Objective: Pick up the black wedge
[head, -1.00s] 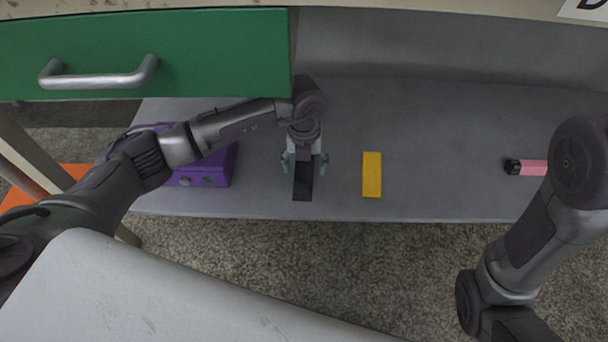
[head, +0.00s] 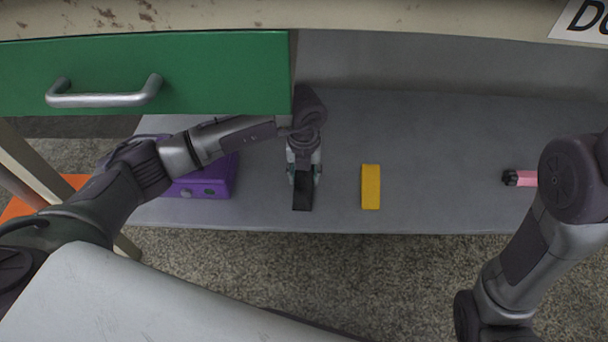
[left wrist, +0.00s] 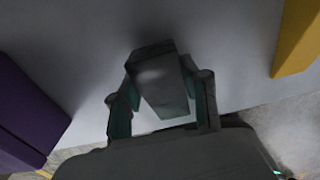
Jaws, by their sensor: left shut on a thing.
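The black wedge (head: 303,193) is at the lower shelf, left of the yellow block, with its front end towards the shelf's front edge. My left gripper (head: 304,178) reaches down over it and is shut on it, one finger on each side. In the left wrist view the wedge (left wrist: 160,84) shows as a dark grey block between the two teal-padded fingers of the gripper (left wrist: 163,100). I cannot tell whether the wedge is still touching the shelf. My right gripper is not in view; only part of my right arm shows at the right.
A yellow block (head: 371,187) lies right of the wedge on the grey shelf (head: 440,150). A purple box (head: 205,183) stands to the left, partly behind my left arm. A pink and black item (head: 522,178) lies far right. A green drawer (head: 200,70) with a metal handle overhangs the shelf.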

